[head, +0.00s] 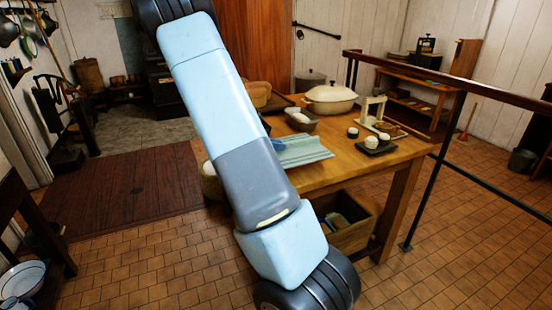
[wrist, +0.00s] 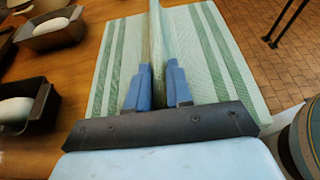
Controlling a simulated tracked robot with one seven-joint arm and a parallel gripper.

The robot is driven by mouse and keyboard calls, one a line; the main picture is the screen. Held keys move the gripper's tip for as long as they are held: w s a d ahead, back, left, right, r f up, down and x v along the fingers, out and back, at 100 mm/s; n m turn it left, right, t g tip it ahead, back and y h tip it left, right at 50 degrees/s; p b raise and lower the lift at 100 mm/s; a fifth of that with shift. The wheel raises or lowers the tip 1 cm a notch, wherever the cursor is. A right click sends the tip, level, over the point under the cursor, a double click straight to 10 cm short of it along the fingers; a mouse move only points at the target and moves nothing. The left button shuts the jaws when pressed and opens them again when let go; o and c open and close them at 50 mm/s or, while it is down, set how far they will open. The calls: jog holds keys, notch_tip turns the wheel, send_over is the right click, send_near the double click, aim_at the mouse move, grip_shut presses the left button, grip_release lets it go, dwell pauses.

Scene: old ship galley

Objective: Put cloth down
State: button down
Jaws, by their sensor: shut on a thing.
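The cloth (head: 302,151) is pale green with darker green stripes. In the head view it is at the near left part of the wooden table (head: 345,158), partly hidden behind my arm. In the wrist view the cloth (wrist: 217,55) spreads flat over the table top, with a raised fold in the middle. My gripper (wrist: 158,70) is shut on that raised fold, its two blue fingers on either side of it.
Left of the cloth in the wrist view are dark tins with pale contents (wrist: 15,110). A railing (head: 470,90) runs along the right. An open crate (head: 348,218) sits below the table.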

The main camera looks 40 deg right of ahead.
jog(key=f, duration=0.1)
jog(key=w+d+f, duration=0.2)
jog(key=shift+d+f, duration=0.15)
jog(key=shift+f, duration=1.7)
jog(key=c, duration=1)
grip_release()
jog(key=shift+w, duration=0.1)
jog(key=v, duration=1.1)
jog(key=shift+a+r, duration=0.25)
jog(key=shift+a, duration=0.3)
jog(key=s+a+r+m+t+y, duration=0.3)
jog(key=s+a+r, duration=0.4)
jog(key=s, duration=0.3)
jog(key=s+a+r+m+t+y, duration=0.2)
jog(key=s+a+r+m+y, duration=0.3)
jog(key=s+a+r+m, duration=0.2)
jog(key=s+a+r+m+t+y, duration=0.3)
jog(key=s+a+r+m+y, duration=0.2)
jog(key=s+a+r, duration=0.3)
jog(key=shift+s+a+r+t, duration=0.1)
jog(key=shift+s+r, duration=0.05)
jog(key=shift+s, duration=0.65)
jog(key=shift+s+a+r+t, duration=0.1)
jog(key=shift+s, duration=0.65)
jog(key=shift+s+a+r+t, duration=0.1)
jog(key=shift+s+a+r, duration=0.05)
jog(key=shift+s, duration=0.65)
